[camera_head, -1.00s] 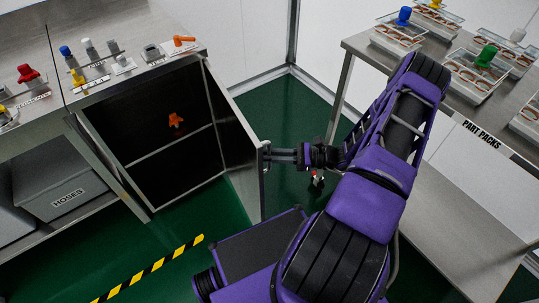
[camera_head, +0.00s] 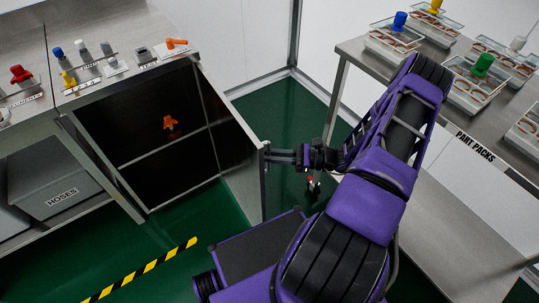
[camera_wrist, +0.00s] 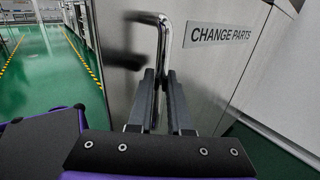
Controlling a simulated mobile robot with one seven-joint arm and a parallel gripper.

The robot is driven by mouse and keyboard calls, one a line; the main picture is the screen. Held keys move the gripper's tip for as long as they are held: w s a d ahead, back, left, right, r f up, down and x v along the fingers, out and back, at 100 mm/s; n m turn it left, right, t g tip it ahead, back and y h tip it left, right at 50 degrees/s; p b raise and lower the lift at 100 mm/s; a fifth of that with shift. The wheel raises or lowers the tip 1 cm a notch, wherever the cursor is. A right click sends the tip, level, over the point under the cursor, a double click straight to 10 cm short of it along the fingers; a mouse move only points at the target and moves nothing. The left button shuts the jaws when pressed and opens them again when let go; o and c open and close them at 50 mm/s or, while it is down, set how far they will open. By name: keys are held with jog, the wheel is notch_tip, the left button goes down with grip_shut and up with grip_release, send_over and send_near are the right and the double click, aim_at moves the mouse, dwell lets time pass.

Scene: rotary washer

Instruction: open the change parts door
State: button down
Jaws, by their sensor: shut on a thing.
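The change parts door (camera_head: 226,140) stands swung wide open from the cabinet at its right side. Its outer face, with the "CHANGE PARTS" label (camera_wrist: 219,33), shows in the wrist view. My gripper (camera_head: 272,156) is at the door's free edge, shut on the metal bar handle (camera_wrist: 165,42). In the wrist view the two dark fingers (camera_wrist: 160,98) lie on either side of the handle's upright bar. The cabinet interior (camera_head: 140,150) is dark, with an orange part (camera_head: 170,123) inside.
A counter (camera_head: 120,77) with several small parts is above the cabinet. A grey "HOSES" bin (camera_head: 60,190) sits at the left. A "PART PACKS" table (camera_head: 440,115) stands at the right. Green floor with a yellow-black stripe (camera_head: 140,270) lies in front.

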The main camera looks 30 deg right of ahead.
jog(key=shift+w+r, duration=0.15)
jog(key=shift+w, duration=0.1)
jog(key=c, duration=0.8)
grip_release()
jog(key=shift+c, duration=0.2)
jog(key=shift+s+d, duration=0.1)
jog(key=shift+s, duration=0.05)
jog(key=v, duration=1.7)
jog(key=shift+s, duration=0.1)
